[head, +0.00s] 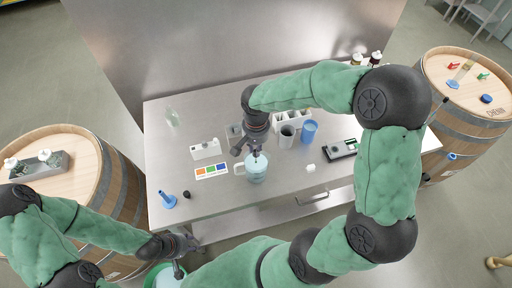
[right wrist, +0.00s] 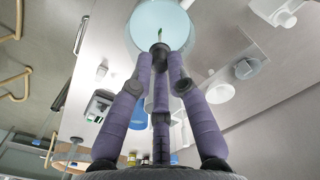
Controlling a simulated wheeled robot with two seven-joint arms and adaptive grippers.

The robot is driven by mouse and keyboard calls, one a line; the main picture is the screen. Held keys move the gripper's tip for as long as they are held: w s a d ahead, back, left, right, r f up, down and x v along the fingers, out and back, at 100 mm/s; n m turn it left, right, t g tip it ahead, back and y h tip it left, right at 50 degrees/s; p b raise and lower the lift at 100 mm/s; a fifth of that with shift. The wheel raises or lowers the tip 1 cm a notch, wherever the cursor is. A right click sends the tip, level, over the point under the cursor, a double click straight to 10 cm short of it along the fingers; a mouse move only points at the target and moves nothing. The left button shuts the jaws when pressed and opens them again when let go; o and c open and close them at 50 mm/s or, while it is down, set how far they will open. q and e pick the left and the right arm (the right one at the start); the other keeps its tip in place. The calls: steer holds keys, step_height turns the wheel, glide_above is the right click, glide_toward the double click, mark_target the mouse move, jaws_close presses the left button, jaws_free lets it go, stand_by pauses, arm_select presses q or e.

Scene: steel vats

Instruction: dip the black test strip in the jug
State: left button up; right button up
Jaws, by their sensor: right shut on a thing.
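The clear jug (head: 257,174) with pale blue liquid stands on the steel table, its handle to the left. My right gripper (head: 252,153) points down right above it. In the right wrist view, the fingers (right wrist: 160,50) are closed together, and a thin strip with a dark and greenish look (right wrist: 160,34) juts from their tips over the jug's round opening (right wrist: 145,22). I cannot tell whether the strip touches the liquid. My left gripper (head: 178,268) hangs at the lower left over a green bucket; its jaws are too small to read.
A colour card (head: 212,171) and white box (head: 206,149) lie left of the jug. A blue funnel (head: 167,200) is at the left front.

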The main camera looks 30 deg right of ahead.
steer(key=shift+r+p, duration=2.3)
steer(key=shift+r, duration=1.4)
steer(key=shift+f, duration=0.1)
